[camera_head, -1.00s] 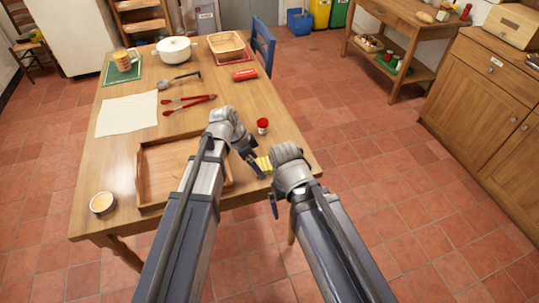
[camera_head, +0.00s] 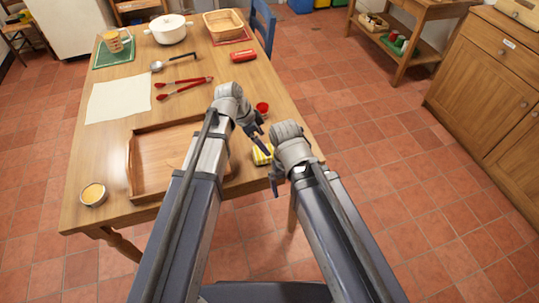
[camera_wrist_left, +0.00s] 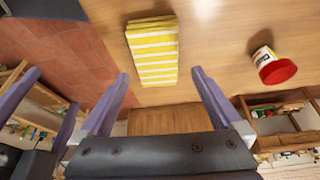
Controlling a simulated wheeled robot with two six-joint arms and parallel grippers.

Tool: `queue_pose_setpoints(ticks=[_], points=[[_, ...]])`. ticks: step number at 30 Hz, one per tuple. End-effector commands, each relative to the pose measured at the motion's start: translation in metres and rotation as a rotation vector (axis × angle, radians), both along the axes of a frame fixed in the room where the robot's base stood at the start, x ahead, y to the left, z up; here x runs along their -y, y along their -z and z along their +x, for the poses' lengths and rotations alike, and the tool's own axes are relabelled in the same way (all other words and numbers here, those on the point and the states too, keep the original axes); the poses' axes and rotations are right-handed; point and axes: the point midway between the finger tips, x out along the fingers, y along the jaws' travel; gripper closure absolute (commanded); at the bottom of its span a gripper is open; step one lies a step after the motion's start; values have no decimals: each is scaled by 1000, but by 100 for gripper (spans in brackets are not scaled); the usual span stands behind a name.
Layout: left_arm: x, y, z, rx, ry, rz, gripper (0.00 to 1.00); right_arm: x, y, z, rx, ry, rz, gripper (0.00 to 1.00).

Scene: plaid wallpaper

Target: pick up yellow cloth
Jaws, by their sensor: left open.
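The yellow cloth, folded and white-striped, lies on the table near its right front edge. In the head view the cloth (camera_head: 262,155) is partly hidden by my arms. In the left wrist view the whole cloth (camera_wrist_left: 153,50) shows, lying just beyond the fingertips and between their lines. My left gripper (camera_head: 262,134) is open and empty, close to the cloth and apart from it; its two fingers also show in the left wrist view (camera_wrist_left: 160,76).
A red-lidded jar (camera_head: 262,108) stands behind the cloth; it also shows in the left wrist view (camera_wrist_left: 275,70). A wooden tray (camera_head: 150,150) lies left of my left arm. Red tongs (camera_head: 185,87), a ladle (camera_head: 175,60) and a white pot (camera_head: 168,30) are farther back.

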Motion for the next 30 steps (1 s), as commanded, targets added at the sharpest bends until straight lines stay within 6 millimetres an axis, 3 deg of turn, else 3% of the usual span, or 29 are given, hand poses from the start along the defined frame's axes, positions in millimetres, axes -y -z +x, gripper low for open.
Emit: queue_pose_setpoints(ticks=[5,16,25,30], points=[[2,6,0,0,0,0,0,0,6,0,0,0,0,0],[16,47,1,-1,0,0,0,0,47,0,0,-1,0,0],[18,47,1,0,-1,0,0,0,47,0,0,-1,0,0],[18,47,1,0,-1,0,19,0,47,0,0,-1,0,0]])
